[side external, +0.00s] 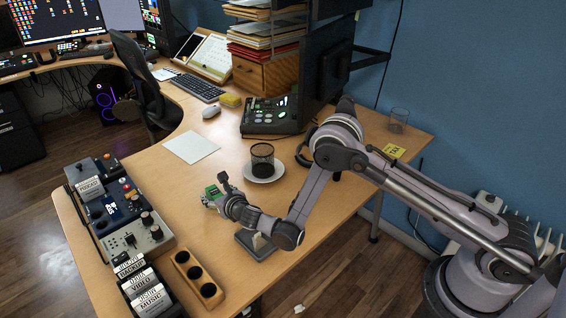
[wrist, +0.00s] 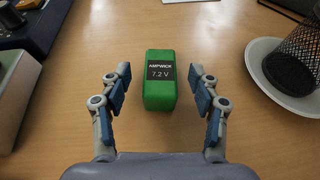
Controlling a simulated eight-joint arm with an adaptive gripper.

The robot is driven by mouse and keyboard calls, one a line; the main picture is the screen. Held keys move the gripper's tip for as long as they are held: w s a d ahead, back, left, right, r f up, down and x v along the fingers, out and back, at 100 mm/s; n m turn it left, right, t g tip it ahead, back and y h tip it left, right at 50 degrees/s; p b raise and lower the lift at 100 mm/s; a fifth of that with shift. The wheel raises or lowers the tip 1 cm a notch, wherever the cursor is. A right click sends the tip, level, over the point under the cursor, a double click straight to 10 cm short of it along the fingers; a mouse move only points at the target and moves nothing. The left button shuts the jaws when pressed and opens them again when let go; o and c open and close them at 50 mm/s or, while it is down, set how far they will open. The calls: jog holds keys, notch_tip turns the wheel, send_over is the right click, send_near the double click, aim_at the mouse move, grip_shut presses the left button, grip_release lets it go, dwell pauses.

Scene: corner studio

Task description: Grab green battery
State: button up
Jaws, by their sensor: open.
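The green battery (wrist: 160,82) is a green block with a black label reading "AMPWICK 7.2 V". It sits on the wooden desk in the wrist view, in line with the gap between my fingers. My gripper (wrist: 160,93) is open, with one blue-padded finger on each side of the battery's near end and a gap on both sides. In the side external view the green battery (side external: 211,191) shows small and partly hidden at the tip of my gripper (side external: 222,194).
A black mesh cup (side external: 262,160) stands on a white saucer (side external: 264,172) to the right. Control boxes (side external: 115,200) line the desk's left side. A wooden holder with dark round wells (side external: 194,273) is near the front edge. A white paper sheet (side external: 192,147) lies behind; bare desk surrounds the battery.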

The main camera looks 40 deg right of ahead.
aim_at(210, 190)
jog(key=x, duration=0.6)
jog(key=shift+w, duration=0.1)
grip_shut()
